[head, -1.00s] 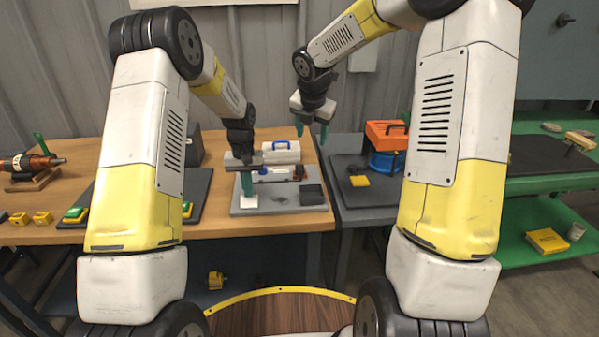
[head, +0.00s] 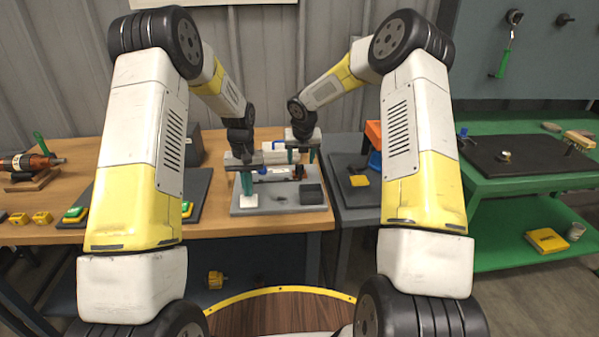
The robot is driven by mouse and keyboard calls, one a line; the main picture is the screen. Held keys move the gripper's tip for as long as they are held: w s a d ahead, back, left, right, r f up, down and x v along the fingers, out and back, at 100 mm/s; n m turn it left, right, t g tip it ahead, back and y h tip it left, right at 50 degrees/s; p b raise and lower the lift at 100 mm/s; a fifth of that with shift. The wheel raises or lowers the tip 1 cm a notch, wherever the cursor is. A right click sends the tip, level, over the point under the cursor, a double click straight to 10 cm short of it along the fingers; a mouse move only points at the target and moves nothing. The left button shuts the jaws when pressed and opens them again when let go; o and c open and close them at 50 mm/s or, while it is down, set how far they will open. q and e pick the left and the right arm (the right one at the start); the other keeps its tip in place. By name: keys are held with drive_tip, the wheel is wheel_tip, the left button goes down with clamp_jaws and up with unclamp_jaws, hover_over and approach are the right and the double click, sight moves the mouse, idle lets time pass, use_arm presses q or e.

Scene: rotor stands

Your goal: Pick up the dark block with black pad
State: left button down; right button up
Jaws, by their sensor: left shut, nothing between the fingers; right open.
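A dark square piece (head: 311,194) sits at the right front of a grey board (head: 270,208) on the wooden table. It looks like the dark block with black pad, but it is too small to be sure. My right gripper (head: 301,157) is open and empty, pointing down above the back right of the board, behind the dark piece. Its fingers partly hide small parts there.
A dark mat (head: 345,188) with a yellow piece (head: 359,181) lies to the right. A blue part (head: 375,163) and an orange box (head: 373,131) are partly hidden by my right arm.

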sight(300, 167)
drive_tip(key=x, duration=0.4)
drive_tip(key=shift+a+f, duration=0.1)
drive_tip(key=shift+f, duration=0.35)
clamp_jaws()
